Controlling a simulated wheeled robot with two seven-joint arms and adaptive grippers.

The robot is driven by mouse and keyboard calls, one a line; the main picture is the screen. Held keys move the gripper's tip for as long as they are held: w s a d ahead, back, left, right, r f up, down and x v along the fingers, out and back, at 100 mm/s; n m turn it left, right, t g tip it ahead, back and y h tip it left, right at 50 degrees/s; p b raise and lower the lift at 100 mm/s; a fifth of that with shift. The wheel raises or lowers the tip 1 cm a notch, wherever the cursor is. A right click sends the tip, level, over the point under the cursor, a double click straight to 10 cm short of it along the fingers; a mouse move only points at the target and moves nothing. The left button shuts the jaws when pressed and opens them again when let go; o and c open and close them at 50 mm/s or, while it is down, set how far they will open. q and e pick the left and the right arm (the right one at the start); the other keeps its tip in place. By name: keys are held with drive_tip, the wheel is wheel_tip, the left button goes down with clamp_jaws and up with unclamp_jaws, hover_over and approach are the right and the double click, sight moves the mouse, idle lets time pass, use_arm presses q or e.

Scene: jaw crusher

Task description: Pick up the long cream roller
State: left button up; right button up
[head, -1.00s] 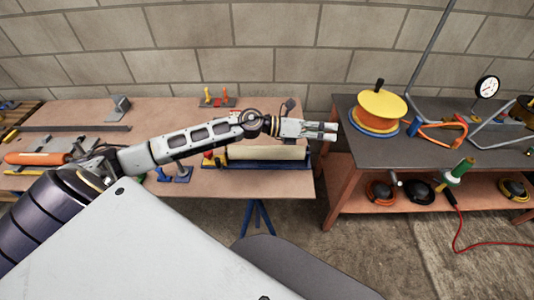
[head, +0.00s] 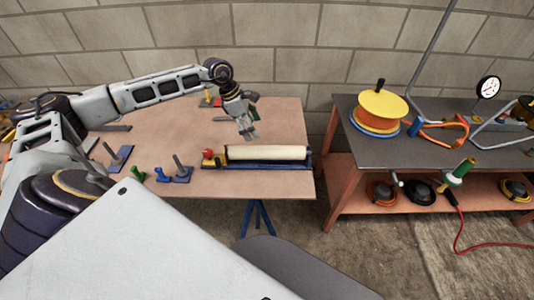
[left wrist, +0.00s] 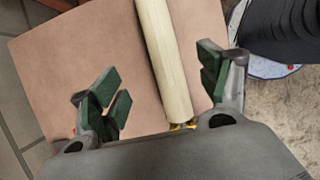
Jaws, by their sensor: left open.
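The long cream roller (head: 267,153) lies lengthwise on a low blue stand (head: 305,164) near the front right of the brown table in the head view. My left gripper (head: 250,133) is open and points down, just behind and above the roller's left end. In the left wrist view the roller (left wrist: 165,60) runs between the two spread green-padded fingers of my left gripper (left wrist: 160,82); I see no contact. My right gripper is not in view.
A red knob (head: 208,153) stands beside the roller's left end. Blue posts (head: 182,172) and a green part (head: 138,174) are further left on the table (head: 200,185). A dark-topped bench (head: 440,153) with a yellow-orange reel (head: 380,108) stands to the right across a gap.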

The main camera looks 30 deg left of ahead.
sight(264, 147)
use_arm(q)
drive_tip(key=shift+a, duration=0.2)
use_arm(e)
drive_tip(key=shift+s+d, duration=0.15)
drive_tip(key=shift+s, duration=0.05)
use_arm(q)
drive_tip(key=shift+d+f, duration=0.2)
drive_tip(key=shift+f, duration=0.25)
drive_tip(key=x, duration=0.6)
drive_tip(key=shift+w+f, duration=0.1)
drive_tip(key=shift+f, duration=0.05)
drive_tip(key=shift+w+d+f+p, duration=0.1)
drive_tip(key=shift+d+f+p, duration=0.2)
drive_tip(key=shift+f, duration=0.25)
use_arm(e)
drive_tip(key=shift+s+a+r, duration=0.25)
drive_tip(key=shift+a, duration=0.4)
use_arm(q)
drive_tip(key=shift+f, duration=0.1)
